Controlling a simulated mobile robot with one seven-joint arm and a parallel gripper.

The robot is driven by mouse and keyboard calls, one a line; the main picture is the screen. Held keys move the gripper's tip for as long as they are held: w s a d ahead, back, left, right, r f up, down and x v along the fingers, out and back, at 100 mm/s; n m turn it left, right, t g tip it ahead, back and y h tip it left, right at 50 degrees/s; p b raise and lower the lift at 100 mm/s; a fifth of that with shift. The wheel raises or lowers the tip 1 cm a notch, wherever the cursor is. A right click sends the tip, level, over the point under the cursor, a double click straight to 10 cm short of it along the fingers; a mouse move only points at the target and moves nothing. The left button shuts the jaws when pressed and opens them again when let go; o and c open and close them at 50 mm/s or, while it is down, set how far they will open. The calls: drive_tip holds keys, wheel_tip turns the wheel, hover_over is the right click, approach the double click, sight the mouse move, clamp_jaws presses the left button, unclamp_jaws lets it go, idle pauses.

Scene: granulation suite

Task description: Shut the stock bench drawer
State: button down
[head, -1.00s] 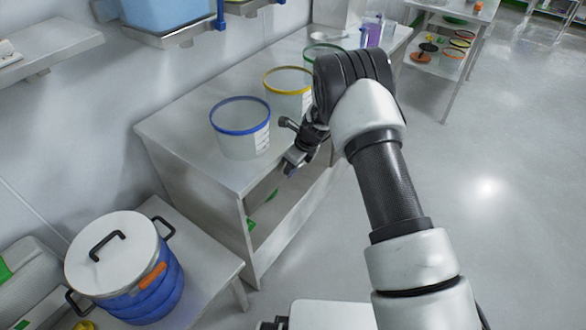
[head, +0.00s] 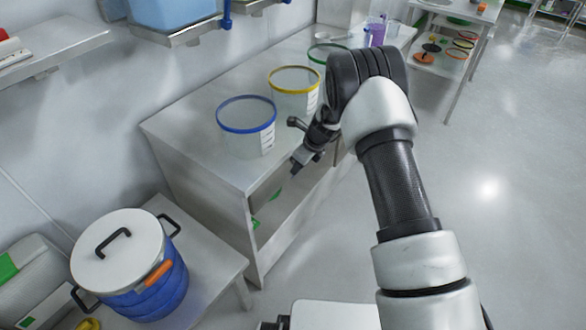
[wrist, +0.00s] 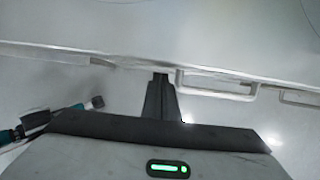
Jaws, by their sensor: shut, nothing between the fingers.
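The stock bench (head: 200,130) is a grey metal bench along the wall. Its front, below the top, shows a recess (head: 275,205) with something green inside. The drawer's own outline is unclear in the head view, as my arm covers part of the front. In the wrist view, a pale rectangular handle (wrist: 222,90) shows just right of my gripper, below a long edge. My gripper (head: 295,171) is at the bench's front edge, pointing down and left; it also shows in the wrist view (wrist: 161,80). Its fingers are shut and empty. I cannot tell whether it touches the front.
Tubs with blue (head: 246,128), yellow (head: 294,92) and green rims stand on the bench top. A lidded blue pot (head: 130,265) stands on a lower table at the left. A second handle (wrist: 300,98) is farther right in the wrist view. The floor at right is clear.

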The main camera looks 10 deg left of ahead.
drive_tip(key=s+d+r+n, duration=0.4)
drive_tip(key=s+r, duration=0.1)
drive_tip(key=r, duration=0.6)
drive_tip(key=s+d+r+n+t+p, duration=0.1)
drive_tip(key=s+d+r+n, duration=0.3)
drive_tip(key=r, duration=0.7)
drive_tip(key=s+d+r+n, duration=0.3)
drive_tip(key=s+r, duration=0.3)
drive_tip(key=r, duration=0.5)
drive_tip(key=s+d+r+n+t+h, duration=0.1)
drive_tip(key=s+d+r+n, duration=0.2)
drive_tip(key=s, duration=0.4)
drive_tip(key=s+d+r+n+t+h, duration=0.1)
drive_tip(key=s+d+r+n+h, duration=0.15)
drive_tip(key=s+n, duration=0.45)
drive_tip(key=s+d+r+n, duration=0.1)
drive_tip(key=s+d+n, duration=0.2)
drive_tip(key=s, duration=0.5)
wheel_tip(320, 180, up, 13)
drive_tip(key=p, duration=1.3)
drive_tip(key=shift+d, duration=0.2)
drive_tip(key=shift+s+a, duration=0.1)
drive_tip(key=shift+a, duration=0.05)
